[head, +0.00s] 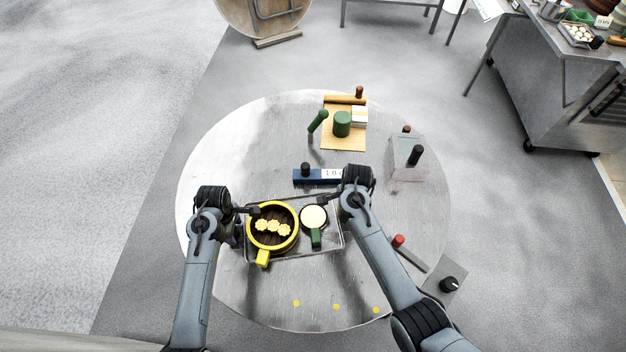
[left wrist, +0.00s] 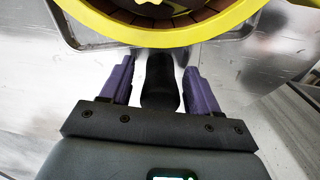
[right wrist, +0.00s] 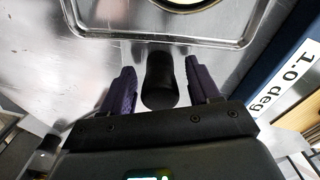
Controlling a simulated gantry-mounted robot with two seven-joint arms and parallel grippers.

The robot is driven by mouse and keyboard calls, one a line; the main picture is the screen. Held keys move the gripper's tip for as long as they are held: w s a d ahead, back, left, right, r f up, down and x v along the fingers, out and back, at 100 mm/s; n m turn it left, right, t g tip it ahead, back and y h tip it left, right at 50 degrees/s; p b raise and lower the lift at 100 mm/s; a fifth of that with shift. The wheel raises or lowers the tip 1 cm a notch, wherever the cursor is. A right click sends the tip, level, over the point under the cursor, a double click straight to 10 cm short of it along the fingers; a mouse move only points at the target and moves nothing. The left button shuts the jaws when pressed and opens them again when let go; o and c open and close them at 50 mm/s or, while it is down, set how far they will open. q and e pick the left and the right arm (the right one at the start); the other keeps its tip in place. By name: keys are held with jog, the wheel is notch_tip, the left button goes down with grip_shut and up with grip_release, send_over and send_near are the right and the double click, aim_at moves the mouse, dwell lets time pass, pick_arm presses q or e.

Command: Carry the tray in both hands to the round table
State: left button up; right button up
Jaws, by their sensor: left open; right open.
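The metal tray (head: 300,254) lies on a large round grey table (head: 235,130). It carries a yellow-rimmed steamer (head: 253,240) with several pale yellow dumplings (head: 274,226) and a small cream-filled pan (head: 315,238) with a green handle. My left gripper (head: 238,218) is open at the tray's left end; in the left wrist view its purple fingers stand either side of a black handle (left wrist: 160,85). My right gripper (head: 346,200) is open at the right end; in the right wrist view its fingers flank another black handle (right wrist: 159,82). Contact with the handles cannot be told.
A blue gauge bar (head: 310,177) lies just behind the tray. A bamboo mat (head: 344,143) with green tools is further back. A clear box (head: 408,172) and a grey plate (head: 445,279) stand right. A round wooden table (head: 240,12) is at the top; a steel cart (head: 560,90) is right.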

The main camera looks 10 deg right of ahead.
pick_arm(q)
notch_tip(320, 180, up, 12)
jog(key=shift+f, duration=0.25)
pick_arm(e)
jog(key=shift+d+r, duration=0.1)
pick_arm(q)
jog(key=shift+r, duration=0.1)
pick_arm(e)
jog(key=shift+r, duration=0.25)
notch_tip(320, 180, up, 11)
jog(key=shift+r, duration=0.2)
jog(key=shift+f, duration=0.1)
dwell(0.4)
